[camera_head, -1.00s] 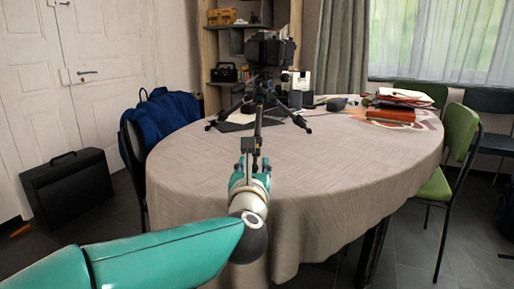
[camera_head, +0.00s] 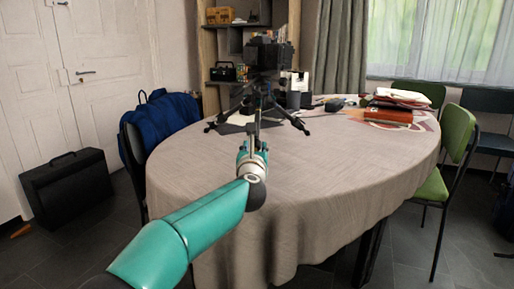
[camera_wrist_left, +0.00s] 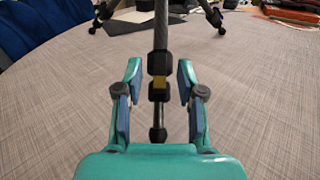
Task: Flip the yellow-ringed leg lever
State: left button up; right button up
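A black tripod (camera_head: 262,100) carrying a dark camera (camera_head: 268,52) stands on the table. Its near leg (camera_wrist_left: 160,30) runs toward me down the middle of the left wrist view. On that leg is a black clamp (camera_wrist_left: 158,64) with a yellow ring (camera_wrist_left: 160,83) just below it, and another black collar under the ring. My left gripper (camera_wrist_left: 159,70) is open, one finger on each side of the leg, with visible gaps in the picture. In the head view, my left gripper (camera_head: 254,142) overlaps the near leg and hides its lower part. My right gripper is not in view.
The round table (camera_head: 330,180) has a cloth and a clear front. Red books and papers (camera_head: 390,116) lie at the right. A green chair (camera_head: 455,135) stands at the right, a blue jacket (camera_head: 165,125) hangs at the left, and a black case (camera_head: 68,188) stands on the floor.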

pick_arm(q)
grip_shut()
jog(key=shift+d, duration=0.25)
jog(key=shift+a, duration=0.25)
jog(key=shift+a, duration=0.25)
dwell(0.8)
grip_release()
jog(key=shift+d, duration=0.1)
jog(key=shift+s+d, duration=0.1)
jog(key=shift+s, duration=0.05)
